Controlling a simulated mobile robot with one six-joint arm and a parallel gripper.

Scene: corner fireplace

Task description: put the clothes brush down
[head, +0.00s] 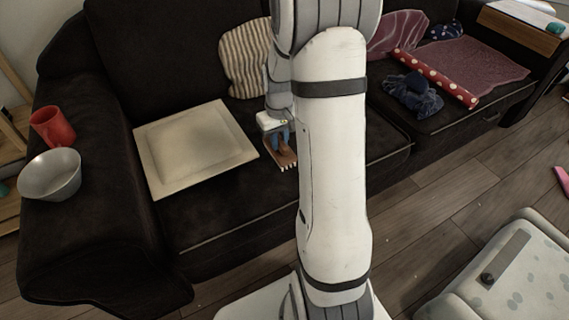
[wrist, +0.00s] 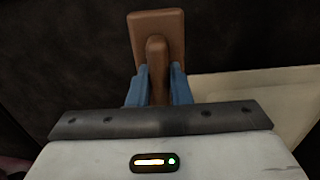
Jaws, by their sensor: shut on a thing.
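The clothes brush (wrist: 158,32) is brown with a handle and a flat rectangular head. In the wrist view, the blue fingers of my gripper (wrist: 158,85) are shut on its handle, one on each side. In the head view, my gripper (head: 280,138) is over the dark sofa's seat, and the brush (head: 286,160) hangs below it with pale bristles showing at its lower edge. The brush is close to the seat; I cannot tell whether it touches. My arm hides part of the seat just to the right.
A square cream tray (head: 150,174) lies on the sofa (head: 215,220) left of the brush. A striped cushion (head: 243,60) leans behind. A polka-dot roll (head: 435,77) and dark cloth (head: 412,95) lie right.

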